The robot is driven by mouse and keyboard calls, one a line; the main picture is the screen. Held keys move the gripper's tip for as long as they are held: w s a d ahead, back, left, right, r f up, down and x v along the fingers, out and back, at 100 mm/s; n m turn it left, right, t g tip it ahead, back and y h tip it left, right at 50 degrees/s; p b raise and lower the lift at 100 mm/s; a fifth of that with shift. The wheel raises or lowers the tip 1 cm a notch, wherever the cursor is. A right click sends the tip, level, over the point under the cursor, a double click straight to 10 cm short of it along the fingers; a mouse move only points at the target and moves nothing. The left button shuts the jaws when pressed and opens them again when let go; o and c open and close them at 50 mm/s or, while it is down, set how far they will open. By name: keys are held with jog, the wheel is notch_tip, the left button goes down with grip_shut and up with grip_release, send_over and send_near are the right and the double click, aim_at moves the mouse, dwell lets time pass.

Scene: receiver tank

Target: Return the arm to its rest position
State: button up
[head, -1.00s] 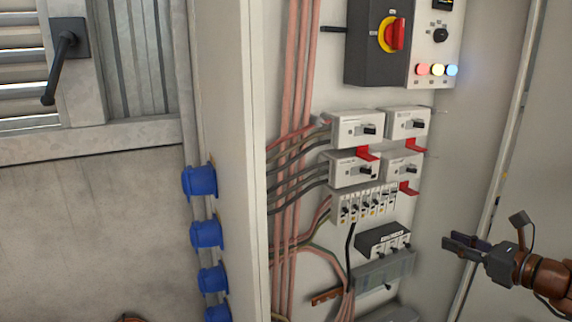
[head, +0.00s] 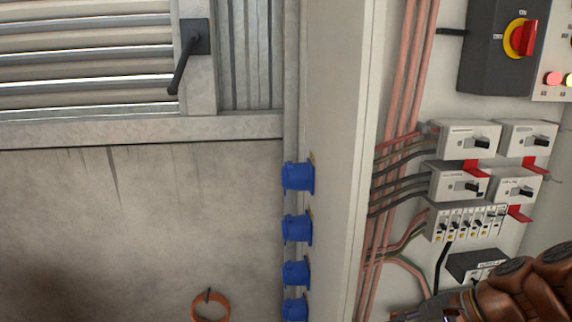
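My arm shows at the lower right of the head view as brown, rounded links (head: 535,290) in front of the lower part of the open electrical cabinet. The end of the arm, with my gripper (head: 428,308), points left at the bottom edge of the picture. It is partly cut off and blends with the cables and dark parts behind it. I cannot see whether its fingers are apart or together. I see nothing held in it.
The cabinet holds grey breaker switches (head: 468,138) with red tabs, a terminal row (head: 465,222) and a red rotary switch (head: 522,39). Blue sockets (head: 298,178) line the cabinet's left side. An orange ring (head: 210,307) hangs on the concrete wall, below a louvred panel (head: 85,50).

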jog(key=s+a+f+n+g+h, duration=0.2)
jog(key=s+a+f+n+g, duration=0.2)
jog(key=s+a+n, duration=0.3)
jog(key=s+d+f+n+g+h, duration=0.1)
jog(key=s+d+n+h, duration=0.3)
jog(key=s+n+h, duration=0.2)
jog(key=shift+s+d+f+n+g, duration=0.2)
jog(key=shift+s+f+n+g, duration=0.2)
jog(key=shift+s+n, duration=1.25)
jog(key=shift+s+m, duration=0.5)
jog(key=shift+m, duration=0.05)
